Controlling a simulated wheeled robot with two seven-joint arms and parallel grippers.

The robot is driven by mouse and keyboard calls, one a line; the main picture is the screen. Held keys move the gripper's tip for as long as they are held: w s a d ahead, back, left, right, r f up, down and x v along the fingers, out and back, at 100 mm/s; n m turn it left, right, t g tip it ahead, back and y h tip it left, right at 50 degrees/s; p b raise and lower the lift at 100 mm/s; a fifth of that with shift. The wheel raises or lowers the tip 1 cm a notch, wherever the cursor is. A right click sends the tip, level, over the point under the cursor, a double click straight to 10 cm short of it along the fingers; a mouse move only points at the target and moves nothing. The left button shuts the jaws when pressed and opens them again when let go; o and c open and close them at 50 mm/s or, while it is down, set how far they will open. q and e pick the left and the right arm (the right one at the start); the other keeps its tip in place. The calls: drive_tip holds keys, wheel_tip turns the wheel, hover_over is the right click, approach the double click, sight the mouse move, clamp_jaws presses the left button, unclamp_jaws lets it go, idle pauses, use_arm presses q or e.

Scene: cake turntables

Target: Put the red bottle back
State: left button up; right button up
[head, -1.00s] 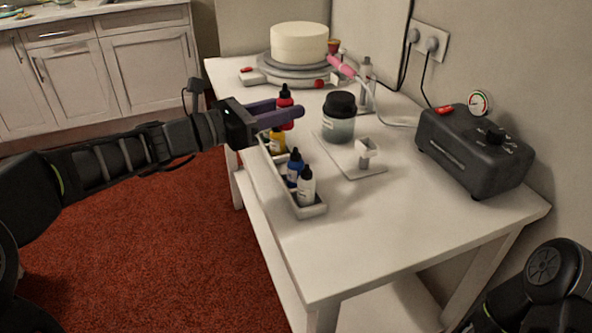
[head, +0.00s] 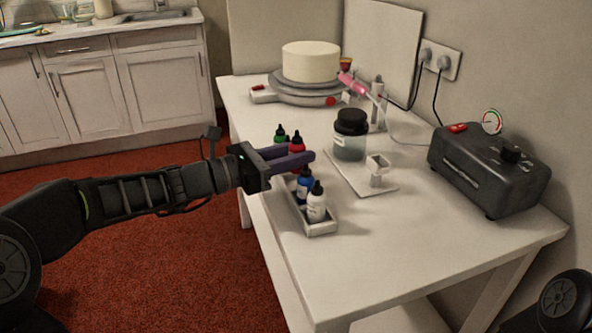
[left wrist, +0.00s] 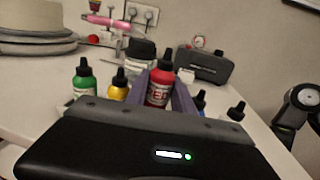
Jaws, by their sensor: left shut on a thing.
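The red bottle (head: 298,146) has a black pointed cap and stands upright between the fingers of my left gripper (head: 303,160), which is shut on it. In the left wrist view the red bottle (left wrist: 159,89) shows its label between the purple fingers. It is over the narrow tray (head: 322,231), in the row between the yellow bottle (left wrist: 119,86) and the blue bottle (head: 305,188). The fingers hide its base, so I cannot tell whether it touches the tray floor. My right gripper is out of view.
The white bottle (head: 316,206) stands at the tray's near end and the green bottle (head: 280,138) at the far end. A dark-lidded jar (head: 350,138), a grey compressor (head: 488,172) and a cake (head: 311,62) on a turntable stand beyond. The table front is clear.

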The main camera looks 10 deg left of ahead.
sight(296, 171)
use_arm(q)
drive_tip(key=shift+f+b, duration=0.4)
drive_tip(key=shift+f, duration=1.4)
drive_tip(key=shift+f, duration=0.15)
drive_tip(key=shift+f, duration=0.15)
drive_tip(key=o, duration=0.6)
drive_tip(key=shift+r, duration=0.2)
drive_tip(key=shift+a+r, duration=0.1)
drive_tip(key=shift+r, duration=0.05)
drive_tip(key=p+v, duration=0.1)
drive_tip(key=v, duration=1.1)
drive_tip(key=shift+p, duration=0.4)
